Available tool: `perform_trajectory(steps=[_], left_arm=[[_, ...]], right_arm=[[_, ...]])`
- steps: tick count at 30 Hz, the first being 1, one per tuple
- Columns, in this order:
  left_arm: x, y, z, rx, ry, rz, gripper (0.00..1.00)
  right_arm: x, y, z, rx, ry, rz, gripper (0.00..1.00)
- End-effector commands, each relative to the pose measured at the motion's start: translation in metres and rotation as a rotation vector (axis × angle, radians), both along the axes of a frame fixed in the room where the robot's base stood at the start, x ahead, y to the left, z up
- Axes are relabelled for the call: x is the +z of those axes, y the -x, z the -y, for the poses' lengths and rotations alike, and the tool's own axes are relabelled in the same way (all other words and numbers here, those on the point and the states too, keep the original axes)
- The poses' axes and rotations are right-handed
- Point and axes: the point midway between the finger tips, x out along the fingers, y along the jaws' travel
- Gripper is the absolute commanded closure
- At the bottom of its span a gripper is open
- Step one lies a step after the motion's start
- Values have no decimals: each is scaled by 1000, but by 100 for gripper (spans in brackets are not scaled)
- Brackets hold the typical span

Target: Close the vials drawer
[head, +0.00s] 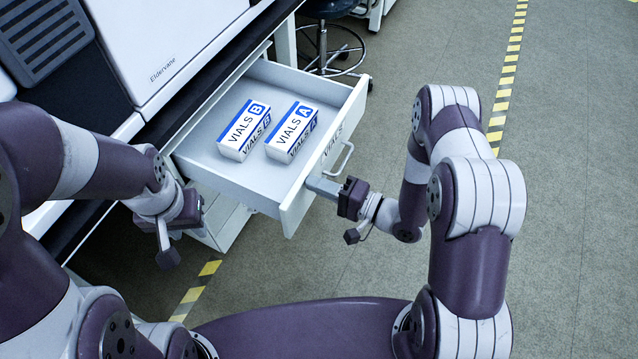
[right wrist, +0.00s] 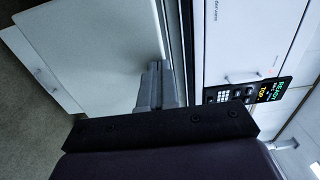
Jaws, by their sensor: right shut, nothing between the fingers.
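The vials drawer (head: 240,187) stands open below the bench in the head view. It holds two white and blue boxes, VIALS B (head: 243,130) and VIALS A (head: 293,130). Its front panel (head: 320,170) bears a VIALS label and a bar handle (head: 341,159). My right gripper (head: 322,187) is shut and empty, its fingertips at the front panel just below the handle; I cannot tell whether they touch it. Its shut fingers also show in the right wrist view (right wrist: 156,86). My left gripper (head: 188,210) hangs left of the drawer, its fingers mostly hidden.
A white instrument (head: 165,40) stands on the dark-edged bench above the drawer. Its READY display (right wrist: 268,91) shows in the right wrist view. A stool (head: 325,45) stands behind the drawer.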

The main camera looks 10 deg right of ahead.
Motion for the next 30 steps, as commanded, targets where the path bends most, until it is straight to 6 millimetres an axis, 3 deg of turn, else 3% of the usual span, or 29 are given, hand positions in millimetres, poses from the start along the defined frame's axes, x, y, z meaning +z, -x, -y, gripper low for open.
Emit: perform_trajectory(steps=[7, 11, 20, 30], left_arm=[[2, -1, -1, 0, -1, 1, 63], [4, -4, -6, 0, -1, 1, 63], [5, -13, -19, 0, 1, -1, 63], [-13, -13, -19, 0, 0, 0, 63]], right_arm=[[1, -4, -6, 3, -1, 1, 100], [1, -14, -22, 3, 0, 4, 100], [0, -57, -87, 7, 1, 3, 100], [-3, -110, -165, 4, -2, 5, 100]])
